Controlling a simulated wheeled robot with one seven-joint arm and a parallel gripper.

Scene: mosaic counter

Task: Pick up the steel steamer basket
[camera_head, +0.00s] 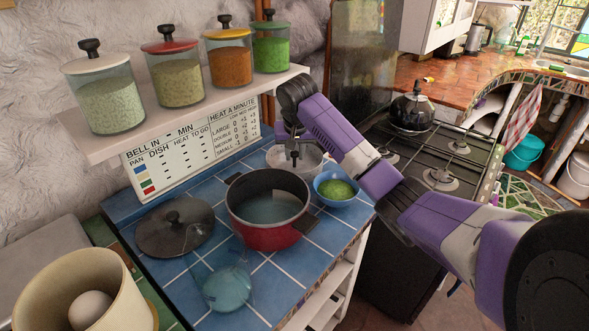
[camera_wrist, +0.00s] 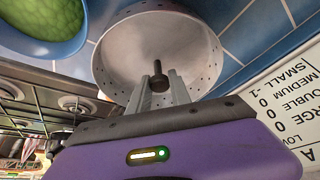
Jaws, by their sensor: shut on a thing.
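The steel steamer basket (camera_head: 312,162) is a shallow round pan with small holes. In the head view it is behind the red pot, partly hidden by my gripper (camera_head: 292,148). The wrist view shows the basket's inside (camera_wrist: 118,58) and its dark central post. My gripper (camera_wrist: 159,84) is shut on this post, with a grey finger on each side. I cannot tell whether the basket touches the blue tiles.
The red pot (camera_head: 266,222) stands just in front, its lid (camera_head: 175,230) to its left. A blue bowl of green food (camera_head: 325,196) sits close by on the right. A glass jug (camera_head: 226,287) is nearer. A shelf (camera_head: 190,118) with several jars hangs above left.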

